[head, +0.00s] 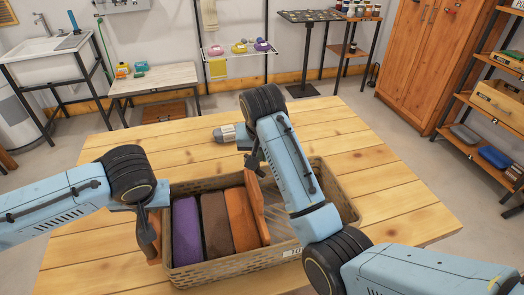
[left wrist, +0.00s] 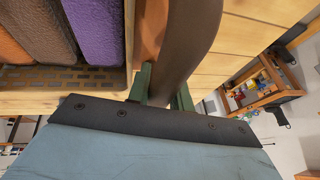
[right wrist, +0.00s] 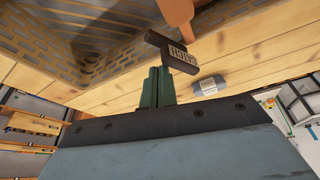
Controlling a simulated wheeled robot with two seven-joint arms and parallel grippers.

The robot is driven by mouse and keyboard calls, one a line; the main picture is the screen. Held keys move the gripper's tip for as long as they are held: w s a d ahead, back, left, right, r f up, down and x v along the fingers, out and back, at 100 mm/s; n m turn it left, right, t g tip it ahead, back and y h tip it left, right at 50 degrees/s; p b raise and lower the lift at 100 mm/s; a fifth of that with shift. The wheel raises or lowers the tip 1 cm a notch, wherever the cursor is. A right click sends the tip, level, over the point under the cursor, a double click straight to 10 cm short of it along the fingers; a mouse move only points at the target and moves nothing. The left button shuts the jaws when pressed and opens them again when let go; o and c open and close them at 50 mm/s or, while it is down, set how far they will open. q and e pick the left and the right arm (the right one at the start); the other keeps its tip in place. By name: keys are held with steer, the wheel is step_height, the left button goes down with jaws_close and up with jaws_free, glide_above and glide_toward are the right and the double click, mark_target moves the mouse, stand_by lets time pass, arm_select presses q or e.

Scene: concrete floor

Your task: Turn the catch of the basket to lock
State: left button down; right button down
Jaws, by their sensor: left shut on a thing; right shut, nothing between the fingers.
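The tan woven basket (head: 215,274) stands on the wooden table, holding a purple, a brown and an orange bundle. My left gripper (head: 148,222) is at the basket's left end, shut on a dark brown curved piece (left wrist: 194,40), probably a handle; an orange-brown part (left wrist: 149,32) shows beside it. My right gripper (right wrist: 160,88) is shut and empty above the basket's far side. A dark T-shaped piece with a pale label, apparently the catch (right wrist: 168,50), is right by its fingertips; I cannot tell whether they touch. An orange-brown peg (right wrist: 176,12) is above it.
The wooden table (head: 400,205) is bare to the right. A sink stand, a small bench (head: 155,80), a wardrobe and shelves stand around it, away from the arms.

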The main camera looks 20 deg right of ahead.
steer(key=shift+s+a, duration=0.45)
steer(key=shift+s, duration=0.1)
steer(key=shift+s+a, duration=0.1)
steer(key=shift+a, duration=0.05)
steer(key=shift+s+a+m, duration=0.15)
steer(key=shift+a+m, duration=0.1)
steer(key=shift+m, duration=0.25)
arm_select(q)
steer(key=shift+d, duration=0.15)
arm_select(e)
steer(key=shift+a+m, duration=0.2)
steer(key=shift+m, duration=0.1)
